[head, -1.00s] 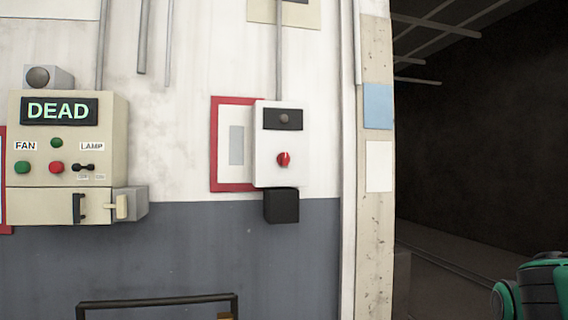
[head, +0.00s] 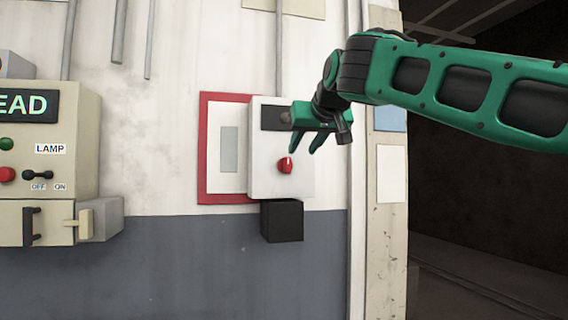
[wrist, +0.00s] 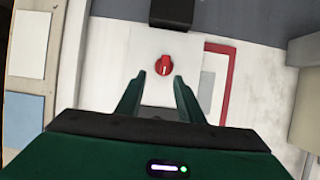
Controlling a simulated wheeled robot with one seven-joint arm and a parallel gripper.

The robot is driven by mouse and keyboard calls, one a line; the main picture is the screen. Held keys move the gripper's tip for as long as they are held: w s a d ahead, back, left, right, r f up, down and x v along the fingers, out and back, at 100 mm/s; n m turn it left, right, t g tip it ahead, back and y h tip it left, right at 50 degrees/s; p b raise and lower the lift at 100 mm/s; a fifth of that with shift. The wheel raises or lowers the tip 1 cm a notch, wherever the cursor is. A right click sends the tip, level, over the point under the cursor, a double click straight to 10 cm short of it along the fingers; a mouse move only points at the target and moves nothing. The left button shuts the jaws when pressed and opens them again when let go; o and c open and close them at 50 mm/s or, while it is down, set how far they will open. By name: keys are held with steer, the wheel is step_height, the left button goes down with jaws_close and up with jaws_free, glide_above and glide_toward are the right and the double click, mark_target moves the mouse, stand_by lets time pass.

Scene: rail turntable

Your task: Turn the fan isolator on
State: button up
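The fan isolator is a white box (head: 262,176) on the wall with a red rotary knob (head: 285,166) on its front. In the wrist view the red knob (wrist: 163,65) shows just past the fingertips, between their lines, with a pale pointer mark on it. My gripper (head: 304,151) is open and empty, in front of the box and close to the knob in the head view. The fingers (wrist: 158,78) do not visibly touch the knob. My gripper hides part of the dark panel (head: 275,117) at the top of the box.
A red-framed panel (head: 203,150) is left of the white box and a black box (head: 282,221) is below it. A beige control box (head: 60,130) with a DEAD display (head: 24,105), buttons and a LAMP switch (head: 38,175) is at far left. A dark opening lies right.

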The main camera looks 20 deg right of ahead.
mark_target(287, 165)
steer(key=w+a+r+x, duration=0.1)
steer(key=r+x, duration=0.1)
steer(key=x, duration=0.8)
steer(key=shift+w+f, duration=0.15)
steer(key=shift+w, duration=0.15)
jaws_close()
